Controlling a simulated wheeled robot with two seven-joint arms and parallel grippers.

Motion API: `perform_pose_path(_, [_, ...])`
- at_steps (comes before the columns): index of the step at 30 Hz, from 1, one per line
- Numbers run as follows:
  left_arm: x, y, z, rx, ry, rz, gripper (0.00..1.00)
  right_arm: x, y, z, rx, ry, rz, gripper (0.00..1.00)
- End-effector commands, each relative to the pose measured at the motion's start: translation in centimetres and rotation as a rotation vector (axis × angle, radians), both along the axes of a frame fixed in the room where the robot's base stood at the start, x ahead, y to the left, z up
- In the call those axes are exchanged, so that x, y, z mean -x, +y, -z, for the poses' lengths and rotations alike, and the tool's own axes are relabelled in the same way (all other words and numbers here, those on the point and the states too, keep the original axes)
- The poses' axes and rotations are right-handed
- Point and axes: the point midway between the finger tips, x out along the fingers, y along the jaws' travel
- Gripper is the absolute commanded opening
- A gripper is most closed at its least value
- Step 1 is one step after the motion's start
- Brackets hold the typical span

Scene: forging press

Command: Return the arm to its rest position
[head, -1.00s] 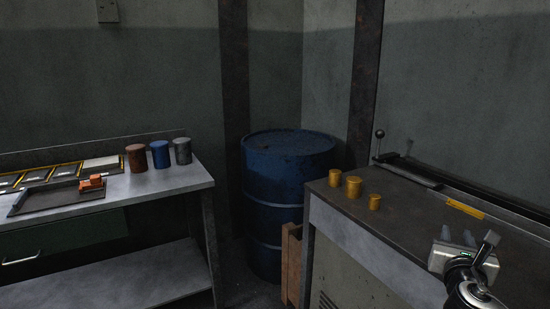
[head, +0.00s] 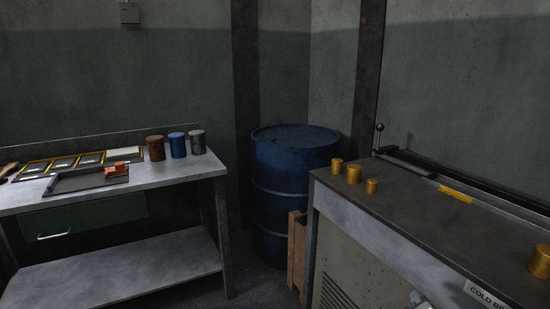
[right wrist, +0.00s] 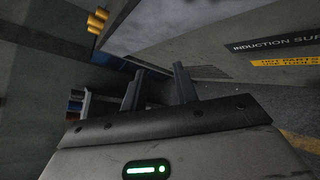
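My right gripper (right wrist: 158,76) shows in the right wrist view with its two dark fingers apart and nothing between them. It hangs low beside the front of the right-hand bench, over the floor. In the head view only a small pale piece at the bottom edge, perhaps part of my right arm, shows. My left gripper is in neither view.
Three gold cylinders (head: 353,173) stand on the right bench (head: 420,205), with another (head: 540,262) at its right end. The left bench (head: 180,184) holds a tray and three cylinders.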

Motion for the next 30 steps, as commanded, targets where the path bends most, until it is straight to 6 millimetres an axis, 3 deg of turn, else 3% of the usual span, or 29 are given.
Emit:
perform_pose_path(5, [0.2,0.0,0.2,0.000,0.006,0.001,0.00,6.3,6.8,6.7,-0.620,0.072,0.085,0.29])
perform_pose_path(7, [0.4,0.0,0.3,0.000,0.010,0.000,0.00,9.7,10.0,8.8,-0.955,0.108,0.185,0.29])
perform_pose_path(12, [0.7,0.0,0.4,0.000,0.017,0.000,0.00,16.9,15.4,10.8,-1.672,0.153,0.533,0.29])
perform_pose_path(15, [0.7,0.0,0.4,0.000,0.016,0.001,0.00,19.2,16.7,10.9,-1.919,0.147,0.695,0.29])
perform_pose_path(20, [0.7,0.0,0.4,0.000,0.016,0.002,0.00,20.4,17.2,10.8,-2.068,0.135,0.803,0.29])
perform_pose_path(30, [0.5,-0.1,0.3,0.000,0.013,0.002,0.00,20.4,17.2,10.8,-2.069,0.137,0.804,0.29])
